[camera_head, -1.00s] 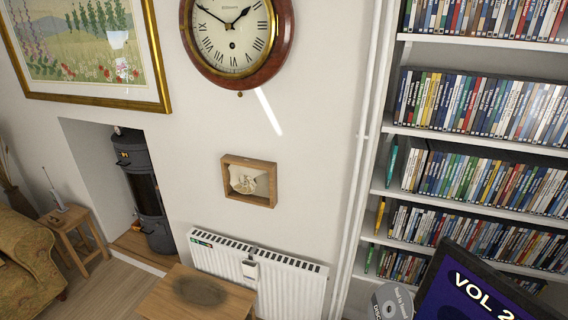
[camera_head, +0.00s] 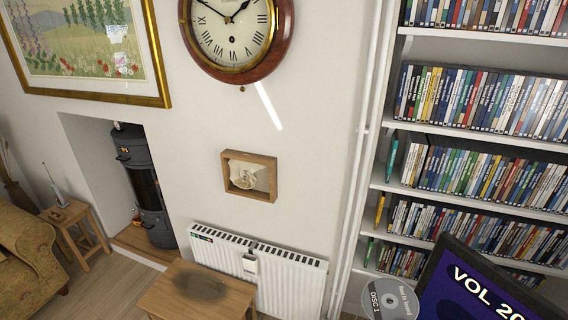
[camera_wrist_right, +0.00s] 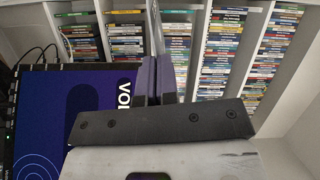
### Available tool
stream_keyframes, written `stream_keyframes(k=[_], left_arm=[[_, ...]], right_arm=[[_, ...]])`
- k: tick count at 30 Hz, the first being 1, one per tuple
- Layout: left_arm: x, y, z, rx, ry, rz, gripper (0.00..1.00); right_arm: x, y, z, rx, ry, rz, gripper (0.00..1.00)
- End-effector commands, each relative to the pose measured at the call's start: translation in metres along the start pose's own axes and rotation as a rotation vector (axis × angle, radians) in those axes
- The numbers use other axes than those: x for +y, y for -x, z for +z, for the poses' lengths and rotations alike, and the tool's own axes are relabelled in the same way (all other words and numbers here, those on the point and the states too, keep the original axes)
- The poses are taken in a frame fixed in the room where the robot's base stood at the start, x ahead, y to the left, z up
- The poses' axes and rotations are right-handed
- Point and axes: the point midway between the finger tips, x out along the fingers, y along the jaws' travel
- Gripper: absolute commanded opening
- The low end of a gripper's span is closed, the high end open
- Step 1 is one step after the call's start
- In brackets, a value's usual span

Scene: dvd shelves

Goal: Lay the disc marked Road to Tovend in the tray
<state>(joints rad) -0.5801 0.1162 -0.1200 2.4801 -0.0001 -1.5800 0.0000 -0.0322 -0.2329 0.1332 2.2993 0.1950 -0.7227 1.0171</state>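The grey disc (camera_head: 390,302), with small print that seems to read Road to Tovend and DISC 1, stands tilted at the bottom of the head view, its lower edge cut off. In the right wrist view my right gripper (camera_wrist_right: 156,80) has its two fingers close together, with a thin upright strip between them that appears to be the disc (camera_wrist_right: 155,30) edge-on. The right gripper is not visible in the head view. My left gripper is in no view. I cannot make out a tray.
A dark-framed purple panel marked VOL 20 (camera_head: 487,290) stands right of the disc; it fills the left of the wrist view (camera_wrist_right: 75,105), with cables behind. Shelves of cases (camera_head: 480,170) stand behind it. A radiator (camera_head: 290,280) and a wooden table (camera_head: 195,290) are left.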

Motion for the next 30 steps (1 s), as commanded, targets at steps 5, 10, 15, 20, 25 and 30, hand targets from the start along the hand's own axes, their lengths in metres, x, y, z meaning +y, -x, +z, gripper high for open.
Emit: stream_keyframes(k=[5,10,15,20,25,30], left_arm=[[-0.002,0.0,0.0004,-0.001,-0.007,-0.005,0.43],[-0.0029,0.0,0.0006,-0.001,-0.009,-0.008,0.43],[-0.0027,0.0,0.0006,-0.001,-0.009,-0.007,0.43],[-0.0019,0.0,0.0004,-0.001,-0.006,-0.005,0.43],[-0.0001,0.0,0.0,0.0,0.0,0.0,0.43],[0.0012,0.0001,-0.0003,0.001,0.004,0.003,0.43]], right_arm=[[-0.0159,-0.0028,0.0292,0.008,-0.181,-0.013,0.0],[-0.0161,-0.0028,0.0293,0.007,-0.144,-0.014,0.0],[-0.0162,-0.0028,0.0297,0.007,-0.028,-0.016,0.0],[-0.0164,-0.0028,0.0299,0.007,0.127,-0.018,0.0],[-0.0165,-0.0029,0.0301,0.007,0.296,-0.02,0.0],[-0.0165,-0.0029,0.0302,0.007,0.465,-0.022,0.0]])
